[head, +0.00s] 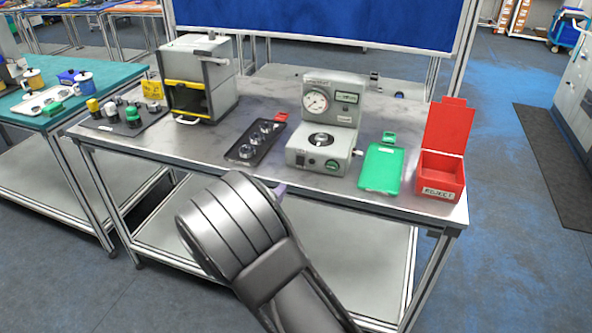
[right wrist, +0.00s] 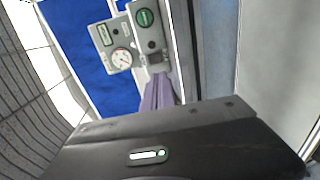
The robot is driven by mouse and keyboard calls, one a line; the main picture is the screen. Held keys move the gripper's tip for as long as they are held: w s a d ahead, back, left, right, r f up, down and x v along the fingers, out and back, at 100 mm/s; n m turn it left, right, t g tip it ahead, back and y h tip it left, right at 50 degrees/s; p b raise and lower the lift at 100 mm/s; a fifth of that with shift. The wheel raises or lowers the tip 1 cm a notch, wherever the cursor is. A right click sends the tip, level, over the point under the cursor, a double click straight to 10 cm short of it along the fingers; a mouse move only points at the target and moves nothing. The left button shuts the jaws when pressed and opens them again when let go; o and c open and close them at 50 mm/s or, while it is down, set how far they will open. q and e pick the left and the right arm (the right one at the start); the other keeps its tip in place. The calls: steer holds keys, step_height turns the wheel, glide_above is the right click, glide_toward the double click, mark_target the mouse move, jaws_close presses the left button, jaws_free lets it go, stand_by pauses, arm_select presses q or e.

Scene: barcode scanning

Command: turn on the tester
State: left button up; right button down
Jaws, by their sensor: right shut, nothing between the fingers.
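The tester (head: 306,134) is a grey box on the metal table, with a round dial gauge (head: 316,101) and a small display on its upright back. Its front face has a dark round control (head: 312,161) and a green oval button (head: 332,165). The right wrist view shows the tester (right wrist: 133,36) tilted, with its green button (right wrist: 145,18). My right gripper (head: 280,189) is shut and empty in front of the table, mostly hidden behind my arm in the head view. Its purple fingers (right wrist: 158,91) point towards the tester, apparently apart from it. My left gripper is out of view.
A black tray (head: 238,153) with metal parts lies left of the tester. A green tray (head: 381,170) and an open red reject box (head: 441,178) stand to its right. A grey and yellow machine (head: 200,80) is at the table's left. The tester's front is close to the table edge.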

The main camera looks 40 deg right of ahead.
mark_target(300, 164)
steer(key=p+x, duration=0.1)
steer(key=x, duration=1.2)
steer(key=shift+d+f, duration=0.1)
steer(key=shift+f, duration=0.05)
steer(key=b, duration=0.2)
steer(key=shift+d+f+t+h+b, duration=0.2)
steer(key=shift+f+t+h+b, duration=0.1)
steer(key=shift+f+h, duration=0.1)
steer(key=shift+w+r+p, duration=0.1)
steer(key=shift+r+p, duration=0.2)
steer(key=shift+r, duration=0.25)
